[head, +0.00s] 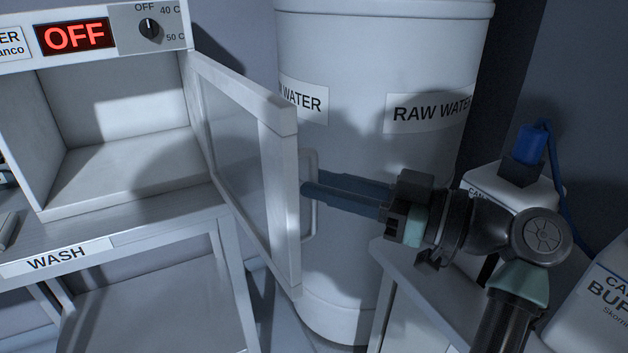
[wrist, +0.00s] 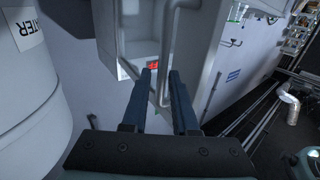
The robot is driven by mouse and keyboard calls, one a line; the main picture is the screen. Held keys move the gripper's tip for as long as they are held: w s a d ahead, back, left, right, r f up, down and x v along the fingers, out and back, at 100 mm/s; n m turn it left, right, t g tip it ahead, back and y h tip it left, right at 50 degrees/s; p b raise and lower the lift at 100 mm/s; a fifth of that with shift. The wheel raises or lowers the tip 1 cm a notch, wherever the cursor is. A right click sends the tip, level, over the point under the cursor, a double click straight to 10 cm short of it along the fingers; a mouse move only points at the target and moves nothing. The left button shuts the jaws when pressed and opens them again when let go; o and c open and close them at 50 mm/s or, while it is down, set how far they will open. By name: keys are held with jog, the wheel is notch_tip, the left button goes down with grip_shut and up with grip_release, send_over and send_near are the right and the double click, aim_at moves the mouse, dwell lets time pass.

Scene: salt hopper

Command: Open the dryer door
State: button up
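The dryer (head: 90,195) is at the left in the head view, a white box with its interior exposed and empty where I can see it. Its glass-panelled door (head: 280,190) stands swung out wide from the right side of the box. A pale bar handle (head: 311,225) is on the door's outer face. My gripper (head: 306,189) reaches from the right, with its dark blue fingertips at the handle. In the wrist view, the handle (wrist: 169,45) runs down between the two fingers, which stand apart with gaps beside the bar. Firm contact cannot be told.
A large white raw water tank (head: 345,150) stands behind the door and my gripper. A dial (head: 150,28) and a red OFF display (head: 75,36) are above the dryer opening. A white bench marked WASH (head: 57,257) is below. White containers (head: 515,190) stand at the right.

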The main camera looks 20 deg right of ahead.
jog(key=v, duration=0.5)
jog(key=shift+s, duration=0.1)
dwell(0.3)
